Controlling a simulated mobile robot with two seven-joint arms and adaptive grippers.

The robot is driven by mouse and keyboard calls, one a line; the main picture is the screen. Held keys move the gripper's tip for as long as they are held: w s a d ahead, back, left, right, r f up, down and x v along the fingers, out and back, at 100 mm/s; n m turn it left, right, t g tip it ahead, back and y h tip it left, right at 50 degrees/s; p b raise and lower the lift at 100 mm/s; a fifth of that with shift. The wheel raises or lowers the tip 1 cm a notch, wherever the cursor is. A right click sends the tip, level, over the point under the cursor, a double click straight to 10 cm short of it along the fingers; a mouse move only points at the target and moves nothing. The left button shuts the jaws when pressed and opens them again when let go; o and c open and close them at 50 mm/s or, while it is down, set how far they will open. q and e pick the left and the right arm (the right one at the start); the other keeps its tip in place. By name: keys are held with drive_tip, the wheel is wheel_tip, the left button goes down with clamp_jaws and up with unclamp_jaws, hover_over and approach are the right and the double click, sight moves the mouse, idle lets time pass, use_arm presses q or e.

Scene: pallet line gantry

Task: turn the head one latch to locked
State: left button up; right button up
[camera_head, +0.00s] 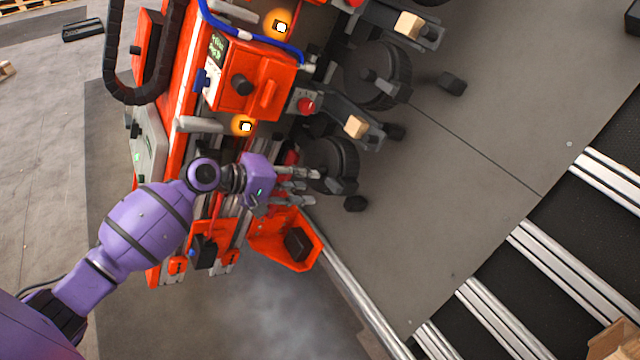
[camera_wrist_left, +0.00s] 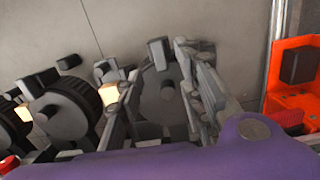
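Heads with dark round wheels stand along the orange machine. The nearest wheel (camera_head: 330,162) is beside my left gripper (camera_head: 308,187), and in the left wrist view the wheel (camera_wrist_left: 160,88) shows behind and between the fingers. My left gripper's fingers are spread and nothing is held between them. I cannot tell whether they touch the head. A small dark block (camera_head: 356,204) sticks out just past the fingertips. No part can be made out for certain as the head one latch; the gripper hides part of this head. My right gripper is not in view.
A second wheel (camera_head: 377,75) stands farther along, with pale blocks on grey arms. A red knob (camera_head: 305,105) and an orange control box (camera_head: 250,80) are on the machine. An orange bracket (camera_head: 283,240) sits close below the gripper. The grey plate (camera_head: 450,190) to the right is clear.

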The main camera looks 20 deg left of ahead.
use_arm(q)
drive_tip(key=v, duration=0.5)
drive_tip(key=shift+s+a+r, duration=0.1)
drive_tip(key=shift+s+r, duration=0.05)
